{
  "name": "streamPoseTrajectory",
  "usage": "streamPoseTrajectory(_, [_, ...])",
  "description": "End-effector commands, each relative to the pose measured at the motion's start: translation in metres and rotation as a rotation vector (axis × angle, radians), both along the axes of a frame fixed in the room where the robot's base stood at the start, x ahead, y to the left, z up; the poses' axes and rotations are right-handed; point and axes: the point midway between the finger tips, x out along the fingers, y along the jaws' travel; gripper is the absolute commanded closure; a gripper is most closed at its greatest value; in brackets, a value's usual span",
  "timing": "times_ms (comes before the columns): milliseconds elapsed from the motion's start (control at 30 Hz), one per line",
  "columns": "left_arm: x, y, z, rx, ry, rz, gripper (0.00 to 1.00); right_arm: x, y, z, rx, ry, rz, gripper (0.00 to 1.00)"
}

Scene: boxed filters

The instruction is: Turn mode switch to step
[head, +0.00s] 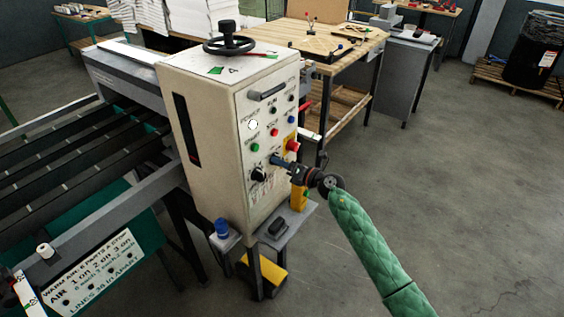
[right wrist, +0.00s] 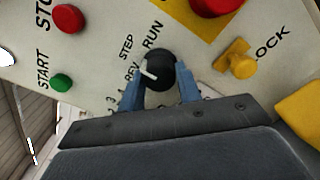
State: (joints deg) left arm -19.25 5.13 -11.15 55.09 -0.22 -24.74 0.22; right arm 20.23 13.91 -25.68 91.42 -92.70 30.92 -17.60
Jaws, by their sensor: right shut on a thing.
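The mode switch is a round black knob (right wrist: 161,70) with a white pointer mark, on the cream panel, and it shows in the right wrist view. STEP, RUN and REV are printed around it. The white mark slants up and left, toward the REV and STEP side; I cannot tell exactly which label it meets. My right gripper (right wrist: 160,92) has its blue fingers on either side of the knob, shut on it. In the head view the right gripper (head: 276,160) reaches the panel from the right, and its fingers hide the switch. My left gripper is not in view.
A red button (head: 292,146) on a yellow plate sits close to the switch. A yellow lock knob (right wrist: 233,58), a green START button (right wrist: 62,83) and a red STOP button (right wrist: 68,18) are nearby. A black dial (head: 259,174) is lower left.

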Motion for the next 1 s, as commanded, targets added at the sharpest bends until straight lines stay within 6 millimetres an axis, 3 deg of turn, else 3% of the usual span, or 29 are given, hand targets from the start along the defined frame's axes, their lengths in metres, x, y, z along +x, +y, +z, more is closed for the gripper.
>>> streamPoseTrajectory(333, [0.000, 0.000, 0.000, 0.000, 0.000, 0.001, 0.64, 0.001, -0.001, 0.001, 0.002, 0.000, -0.003, 0.89])
streamPoseTrajectory(367, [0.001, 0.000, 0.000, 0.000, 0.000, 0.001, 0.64, 0.001, -0.001, 0.001, 0.002, 0.000, -0.003, 0.64])
streamPoseTrajectory(467, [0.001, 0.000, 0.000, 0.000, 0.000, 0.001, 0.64, 0.001, -0.001, 0.001, 0.001, 0.000, -0.002, 0.44])
streamPoseTrajectory(767, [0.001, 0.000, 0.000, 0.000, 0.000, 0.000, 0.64, 0.000, -0.001, 0.000, 0.000, 0.000, -0.001, 0.44])
streamPoseTrajectory(1000, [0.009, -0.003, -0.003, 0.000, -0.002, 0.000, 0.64, -0.013, -0.019, -0.004, -0.002, 0.000, -0.001, 0.44])
